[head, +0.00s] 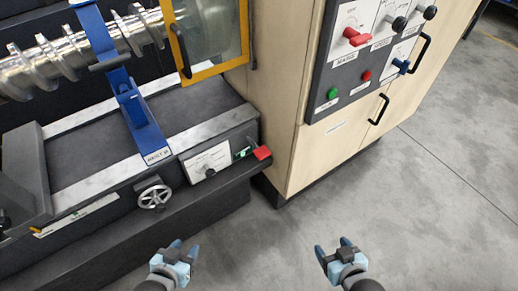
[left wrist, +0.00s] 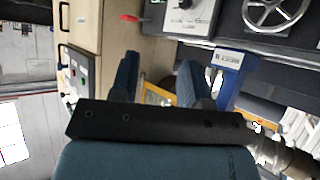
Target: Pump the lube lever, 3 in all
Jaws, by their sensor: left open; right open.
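A red lever (head: 262,152) sticks out at the right end of the machine's front, beside a small green mark and a white dial plate (head: 208,161). Its label is too small to read. The red lever also shows at the top of the left wrist view (left wrist: 130,18). My left gripper (head: 184,246) is open and empty, in front of the machine and below the lever in the head view, clear of it. Its fingers also show in the left wrist view (left wrist: 160,75). My right gripper (head: 333,249) is open and empty over the floor, further right.
A handwheel (head: 154,195) sits left of the dial plate. A blue bracket (head: 135,105) crosses the machine bed below a large screw (head: 80,45). A yellow-framed guard (head: 207,35) stands behind. A cabinet (head: 300,150) with a control panel (head: 335,80) stands right. The floor is clear.

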